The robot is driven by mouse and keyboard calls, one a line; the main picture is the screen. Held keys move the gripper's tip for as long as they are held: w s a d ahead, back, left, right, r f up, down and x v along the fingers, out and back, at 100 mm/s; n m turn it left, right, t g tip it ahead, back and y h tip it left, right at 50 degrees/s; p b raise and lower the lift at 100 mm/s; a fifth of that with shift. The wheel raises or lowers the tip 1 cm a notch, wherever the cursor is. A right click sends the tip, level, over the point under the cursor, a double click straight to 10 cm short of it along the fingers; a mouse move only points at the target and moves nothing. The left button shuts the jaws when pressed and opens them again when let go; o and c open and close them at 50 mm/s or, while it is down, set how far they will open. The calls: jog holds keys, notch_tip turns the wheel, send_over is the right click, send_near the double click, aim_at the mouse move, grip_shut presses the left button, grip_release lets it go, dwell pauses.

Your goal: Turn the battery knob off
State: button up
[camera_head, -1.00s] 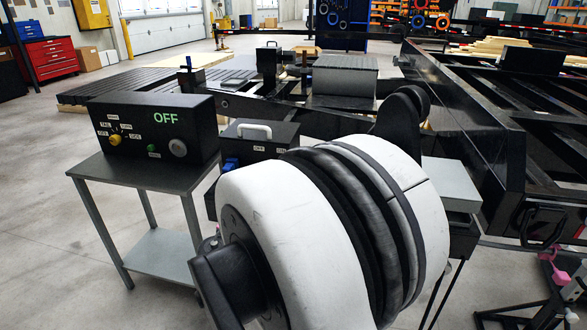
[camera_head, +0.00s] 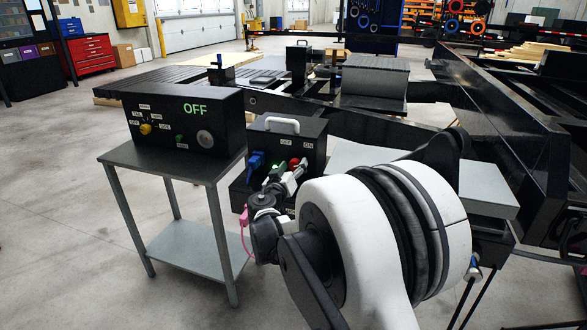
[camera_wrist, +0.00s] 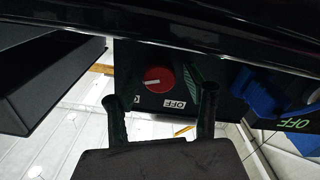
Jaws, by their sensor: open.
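The battery knob is a round red knob (camera_wrist: 158,79) with a pale pointer mark, on a black box (camera_wrist: 135,58) in the wrist view. An upside-down OFF label (camera_wrist: 174,103) sits near it. In the head view the red knob (camera_head: 295,162) shows on the black box (camera_head: 312,128), below its OFF and ON labels. My gripper (camera_wrist: 158,104) is open, with one dark finger on each side of the knob's line and nothing between them. It appears short of the knob, not touching. In the head view my gripper (camera_head: 286,177) is small beside the box front and partly hides it.
A black control box (camera_head: 184,118) with a lit green OFF and a yellow knob stands on a grey cart (camera_head: 160,165) to the left. A blue connector (camera_head: 255,163) is on the battery box. A black trailer frame (camera_head: 500,115) fills the right. The floor at left is clear.

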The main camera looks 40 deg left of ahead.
jog(key=shift+w+a, duration=0.15)
jog(key=shift+w, duration=0.15)
jog(key=shift+c, duration=0.5)
jog(key=c, duration=1)
jog(key=shift+c, duration=0.2)
jog(key=shift+n, duration=0.4)
jog(key=n, duration=0.6)
jog(key=shift+n, duration=0.3)
jog(key=n, duration=0.6)
jog(key=shift+a+f, duration=0.1)
jog(key=shift+f, duration=0.05)
jog(key=shift+n, duration=0.4)
